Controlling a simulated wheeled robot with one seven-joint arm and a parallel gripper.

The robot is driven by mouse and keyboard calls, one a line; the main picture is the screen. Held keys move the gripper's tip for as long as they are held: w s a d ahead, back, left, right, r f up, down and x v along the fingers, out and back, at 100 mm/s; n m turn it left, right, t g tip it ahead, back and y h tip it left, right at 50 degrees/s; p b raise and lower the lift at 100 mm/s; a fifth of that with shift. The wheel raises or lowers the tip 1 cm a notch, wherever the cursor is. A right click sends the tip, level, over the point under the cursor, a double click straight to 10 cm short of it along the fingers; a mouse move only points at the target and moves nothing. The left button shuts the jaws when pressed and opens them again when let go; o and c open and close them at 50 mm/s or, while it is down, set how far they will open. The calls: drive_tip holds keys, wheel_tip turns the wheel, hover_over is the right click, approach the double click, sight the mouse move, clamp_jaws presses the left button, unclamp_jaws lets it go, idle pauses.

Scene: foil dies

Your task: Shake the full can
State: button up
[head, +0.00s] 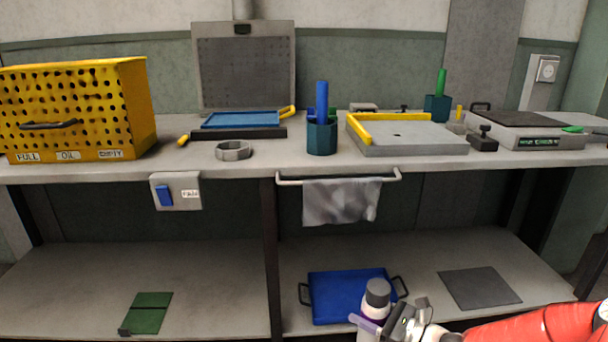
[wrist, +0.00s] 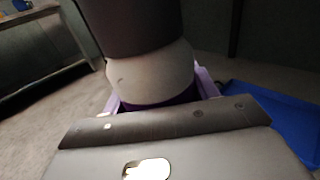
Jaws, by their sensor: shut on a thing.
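A can (head: 377,293) with a grey cap, pale shoulder and purple band shows at the bottom of the head view. It looks upright there, in front of the lower shelf. My gripper (head: 378,325) is shut on the can, its fingers around the purple part. In the wrist view the can (wrist: 150,75) fills the upper middle, with the dark cap towards the top and the purple band between pale purple fingers (wrist: 158,100). The can's lower part is mostly hidden or out of frame.
A blue tray (head: 330,291) with dark handles lies on the lower shelf right behind the can. A grey mat (head: 480,288) and green plate (head: 148,313) lie there too. Above, the bench holds a yellow perforated box (head: 80,105) labelled FULL, OIL, EMPTY. A cloth (head: 340,200) hangs from a rail.

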wheel_tip(320, 180, down, 7)
drive_tip(key=shift+w+f, duration=0.1)
wheel_tip(320, 180, up, 8)
drive_tip(key=shift+f, duration=0.25)
wheel_tip(320, 180, down, 7)
drive_tip(key=shift+f, duration=0.1)
drive_tip(key=shift+d+r, duration=0.1)
drive_tip(key=shift+r, duration=3.5)
wheel_tip(320, 180, down, 7)
drive_tip(key=shift+f, duration=0.15)
drive_tip(key=shift+s, duration=0.2)
